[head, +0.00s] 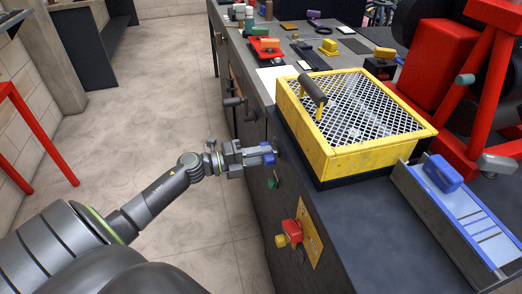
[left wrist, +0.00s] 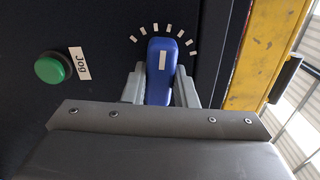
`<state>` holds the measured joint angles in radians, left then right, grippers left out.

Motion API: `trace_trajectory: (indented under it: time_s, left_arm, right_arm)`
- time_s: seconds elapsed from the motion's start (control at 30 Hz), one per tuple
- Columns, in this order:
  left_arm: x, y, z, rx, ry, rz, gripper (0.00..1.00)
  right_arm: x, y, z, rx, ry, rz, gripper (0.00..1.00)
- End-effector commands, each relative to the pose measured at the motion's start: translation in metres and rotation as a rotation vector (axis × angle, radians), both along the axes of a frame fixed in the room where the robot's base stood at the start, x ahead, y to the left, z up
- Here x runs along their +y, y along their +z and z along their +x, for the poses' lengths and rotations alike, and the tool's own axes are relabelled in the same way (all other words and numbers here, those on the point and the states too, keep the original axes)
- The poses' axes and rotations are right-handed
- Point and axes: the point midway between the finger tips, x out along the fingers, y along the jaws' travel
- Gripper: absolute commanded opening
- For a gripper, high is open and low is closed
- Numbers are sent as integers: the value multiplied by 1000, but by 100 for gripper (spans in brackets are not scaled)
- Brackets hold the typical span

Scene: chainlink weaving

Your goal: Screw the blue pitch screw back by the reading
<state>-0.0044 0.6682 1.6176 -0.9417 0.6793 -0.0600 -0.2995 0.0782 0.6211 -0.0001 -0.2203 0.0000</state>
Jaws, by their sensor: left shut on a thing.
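The blue pitch screw (left wrist: 160,72) is a blue knob with a white pointer line, on the dark front of the bench. An arc of several white tick marks (left wrist: 168,28) surrounds its upper end, and the pointer line points up toward the middle of the arc. My left gripper (left wrist: 161,90) is shut on the knob, one finger on each side. In the head view the left gripper (head: 262,156) reaches the bench front from the left, with the blue knob (head: 269,158) showing at its fingertips. The knob's lower part is hidden behind the gripper body. My right gripper is not in view.
A green button (left wrist: 53,68) labelled Jog sits left of the knob. A red and yellow switch (head: 290,232) is lower on the bench front. A yellow mesh guard (head: 330,160) stands above on the bench. Open floor (head: 150,130) lies left.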

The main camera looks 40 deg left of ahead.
Motion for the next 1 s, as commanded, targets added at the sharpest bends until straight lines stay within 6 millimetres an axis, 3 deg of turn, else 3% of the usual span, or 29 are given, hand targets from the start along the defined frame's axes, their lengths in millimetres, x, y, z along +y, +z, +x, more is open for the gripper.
trace_trajectory:
  time_s: [0.03, 0.2, 0.6, 0.63, 0.77, 1.0]
  left_arm:
    - [0, 5, 0, 33, 2, -35, 3]
    - [0, 3, 0, 112, 1, -129, 3]
    - [0, 0, 0, 139, 0, -161, 3]
    - [0, 0, 0, 139, 0, -161, 27]
    - [0, 0, 0, 139, 0, -161, 44]
    - [0, 0, 0, 138, 0, -161, 47]
  right_arm:
    - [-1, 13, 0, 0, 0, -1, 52]
    - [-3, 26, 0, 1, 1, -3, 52]
    - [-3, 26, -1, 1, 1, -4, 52]
    - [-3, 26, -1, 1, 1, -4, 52]
    - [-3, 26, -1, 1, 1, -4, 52]
    - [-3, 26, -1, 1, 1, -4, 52]
